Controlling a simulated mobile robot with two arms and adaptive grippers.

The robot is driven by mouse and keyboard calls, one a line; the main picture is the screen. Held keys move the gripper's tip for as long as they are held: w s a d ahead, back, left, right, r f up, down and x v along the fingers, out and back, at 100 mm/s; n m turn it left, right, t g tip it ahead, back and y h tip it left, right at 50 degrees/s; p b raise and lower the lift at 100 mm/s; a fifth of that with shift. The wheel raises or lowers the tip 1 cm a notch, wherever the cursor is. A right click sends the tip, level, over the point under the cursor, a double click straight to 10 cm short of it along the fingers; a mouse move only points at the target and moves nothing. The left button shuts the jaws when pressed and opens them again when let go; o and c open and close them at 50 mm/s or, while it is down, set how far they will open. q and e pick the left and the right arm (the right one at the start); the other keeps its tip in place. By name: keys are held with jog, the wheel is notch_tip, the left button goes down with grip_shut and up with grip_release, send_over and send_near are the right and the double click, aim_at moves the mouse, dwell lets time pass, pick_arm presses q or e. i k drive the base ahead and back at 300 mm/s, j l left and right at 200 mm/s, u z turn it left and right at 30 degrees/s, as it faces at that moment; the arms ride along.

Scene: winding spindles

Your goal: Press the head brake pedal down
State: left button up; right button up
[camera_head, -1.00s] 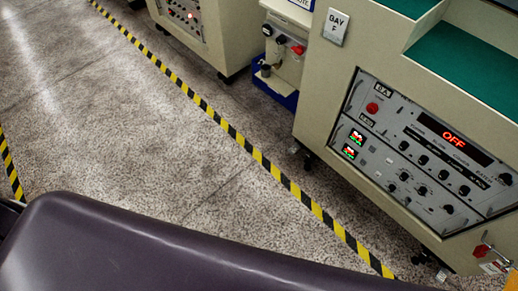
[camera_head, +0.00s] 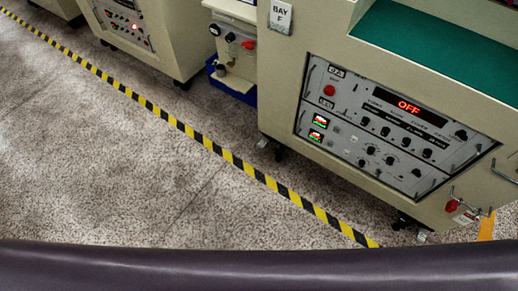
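No brake pedal can be made out for certain. At the lower right of the head view, a small red-tipped metal fitting (camera_head: 452,206) is on the lower part of the cream machine marked BAY F (camera_head: 300,60). Beside it an orange-yellow strip (camera_head: 487,226) hangs or stands near the floor; I cannot tell what it is. Neither of my grippers is in view.
The machine's control panel (camera_head: 385,135) shows a red OFF display. Casters (camera_head: 278,150) are under the machine. A yellow-black floor stripe (camera_head: 240,165) runs diagonally along the machines. The grey floor (camera_head: 90,175) left of it is clear. More machines (camera_head: 150,30) stand behind.

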aim_at(262, 144)
jog(key=i+j+z, duration=0.1)
jog(key=i+j, duration=0.15)
jog(key=i+j+z, duration=0.1)
jog(key=j, duration=0.25)
jog(key=i+j+z, duration=0.1)
jog(key=i+j, duration=0.2)
jog(key=i+j+z, duration=0.1)
jog(key=j, duration=0.3)
jog(key=i+j+z, duration=0.1)
jog(key=i+j, duration=0.2)
jog(key=i+j+z, duration=0.1)
jog(key=j, duration=0.35)
jog(key=i, duration=0.1)
